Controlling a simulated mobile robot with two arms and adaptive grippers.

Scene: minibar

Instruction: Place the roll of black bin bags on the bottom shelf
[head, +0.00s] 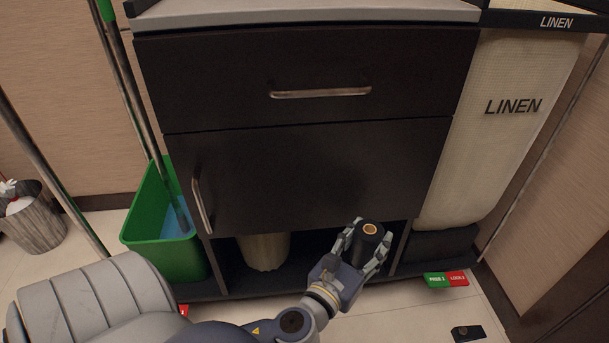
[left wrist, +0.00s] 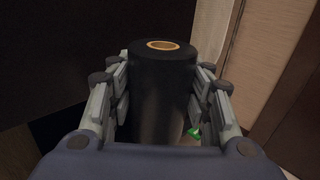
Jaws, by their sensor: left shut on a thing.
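The roll of black bin bags (head: 367,243) is a black cylinder with a tan core ring at its top end. My left gripper (head: 366,247) is shut on it and holds it at the front of the bottom shelf opening, near the right side. The left wrist view shows the roll (left wrist: 161,95) between the two fingers of the gripper (left wrist: 161,100). The bottom shelf (head: 312,277) is the dark open space under the cart's cabinet door. I cannot tell whether the roll's lower end touches the shelf. My right gripper is not in view.
A pale cylinder (head: 264,251) stands on the shelf to the left of the roll. The cabinet door (head: 310,180) is closed above. A green bucket (head: 165,225) stands at the left, a linen bag (head: 490,135) at the right. Red and green pedals (head: 446,279) stick out low at right.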

